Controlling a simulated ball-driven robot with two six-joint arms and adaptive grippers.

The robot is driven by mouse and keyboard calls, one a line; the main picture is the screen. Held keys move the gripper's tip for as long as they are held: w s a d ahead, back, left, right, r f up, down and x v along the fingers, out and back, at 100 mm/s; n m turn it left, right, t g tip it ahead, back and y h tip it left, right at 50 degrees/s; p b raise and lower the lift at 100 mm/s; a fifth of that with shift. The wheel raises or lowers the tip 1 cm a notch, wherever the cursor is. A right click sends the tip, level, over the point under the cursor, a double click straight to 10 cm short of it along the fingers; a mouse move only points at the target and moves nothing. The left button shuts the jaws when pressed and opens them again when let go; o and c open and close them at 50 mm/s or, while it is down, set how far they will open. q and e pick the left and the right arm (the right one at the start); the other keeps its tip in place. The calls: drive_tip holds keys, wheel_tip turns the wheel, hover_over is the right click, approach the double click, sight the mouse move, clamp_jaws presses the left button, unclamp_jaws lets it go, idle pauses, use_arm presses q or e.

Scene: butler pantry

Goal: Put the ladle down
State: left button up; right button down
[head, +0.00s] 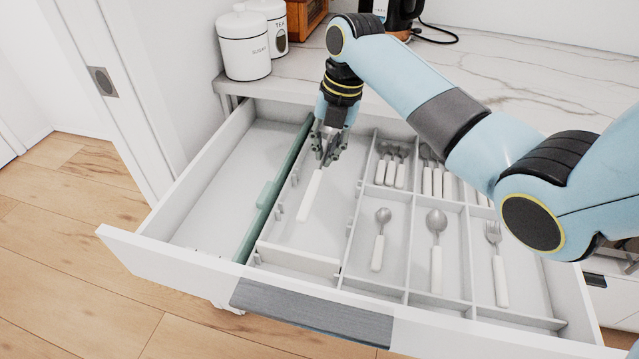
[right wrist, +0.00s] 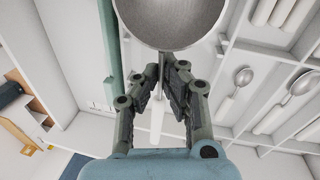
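The ladle has a white handle (head: 312,196) that points down and toward the drawer's front, over the long compartment right of the green divider. Its round steel bowl (right wrist: 172,18) fills the top of the right wrist view; in the head view the gripper hides it. My right gripper (head: 327,150) is over that compartment, its fingers closed around the ladle's neck; it also shows in the right wrist view (right wrist: 168,72). I cannot tell whether the handle touches the compartment floor. My left gripper is not in view.
The open white drawer (head: 190,262) has a green divider (head: 268,200) with an empty compartment left of it. Compartments on the right hold spoons (head: 436,245), a fork (head: 499,262) and other cutlery. White canisters (head: 243,48) and a black kettle (head: 398,12) stand on the counter behind.

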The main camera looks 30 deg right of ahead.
sight(323, 192)
wheel_tip(323, 192, down, 9)
drive_tip(key=shift+s+r+b, duration=0.1)
drive_tip(key=shift+r+b, duration=0.1)
drive_tip(key=shift+b, duration=0.3)
drive_tip(key=shift+f, duration=0.15)
drive_tip(key=c, duration=1.5)
unclamp_jaws()
drive_tip(key=r, duration=0.4)
drive_tip(key=s+d+r, duration=0.1)
drive_tip(key=r, duration=0.3)
drive_tip(key=r+p, duration=0.1)
drive_tip(key=r, duration=0.3)
drive_tip(key=shift+s+d, duration=0.25)
drive_tip(key=shift+d, duration=0.1)
